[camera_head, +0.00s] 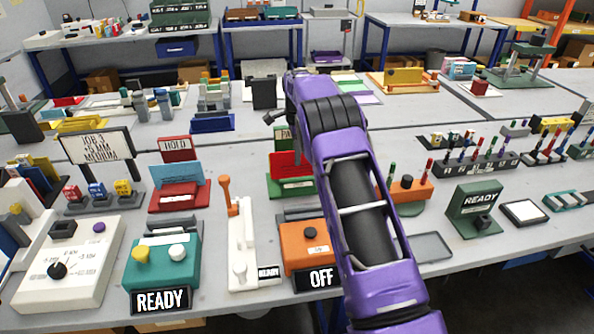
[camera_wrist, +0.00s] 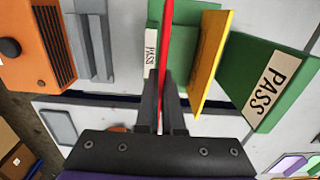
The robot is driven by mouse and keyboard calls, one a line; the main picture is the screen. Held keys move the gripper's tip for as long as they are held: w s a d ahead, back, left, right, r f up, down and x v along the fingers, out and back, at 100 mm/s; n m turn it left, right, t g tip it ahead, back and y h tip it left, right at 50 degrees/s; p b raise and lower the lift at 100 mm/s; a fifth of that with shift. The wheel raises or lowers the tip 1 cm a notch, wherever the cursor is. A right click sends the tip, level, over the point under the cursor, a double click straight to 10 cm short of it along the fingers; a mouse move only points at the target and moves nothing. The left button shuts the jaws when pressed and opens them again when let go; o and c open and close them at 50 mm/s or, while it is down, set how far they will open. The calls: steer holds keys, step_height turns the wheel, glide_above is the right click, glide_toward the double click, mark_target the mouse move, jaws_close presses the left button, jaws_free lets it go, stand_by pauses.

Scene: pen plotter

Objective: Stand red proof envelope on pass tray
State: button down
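The red proof envelope (camera_wrist: 166,45) shows edge-on as a thin red strip in the wrist view. My gripper (camera_wrist: 164,100) is shut on it, with one dark finger on each side. The envelope is over the green pass tray (camera_wrist: 185,40), whose front PASS label is beside the strip. A yellow envelope (camera_wrist: 211,60) stands beside it, toward the larger green PASS sign (camera_wrist: 265,85). In the head view the red envelope (camera_head: 286,164) is upright at the pass tray (camera_head: 296,188). I cannot tell whether its lower edge touches the tray. My arm hides my fingers there.
Left of the pass tray is the red HOLD tray (camera_head: 178,197) with a blue envelope (camera_head: 178,175). An orange device (camera_head: 308,243) with an OFF display and a white lever unit (camera_head: 241,240) stand in front. A pen rack (camera_head: 478,167) stands to the right.

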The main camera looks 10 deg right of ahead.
mark_target(297, 176)
steer(key=shift+f, duration=2.35)
steer(key=shift+f, duration=0.15)
steer(key=c, duration=1)
jaws_free()
steer(key=shift+c, duration=0.2)
step_height(297, 176, up, 12)
steer(key=shift+r+p, duration=0.2)
steer(key=shift+p, duration=0.2)
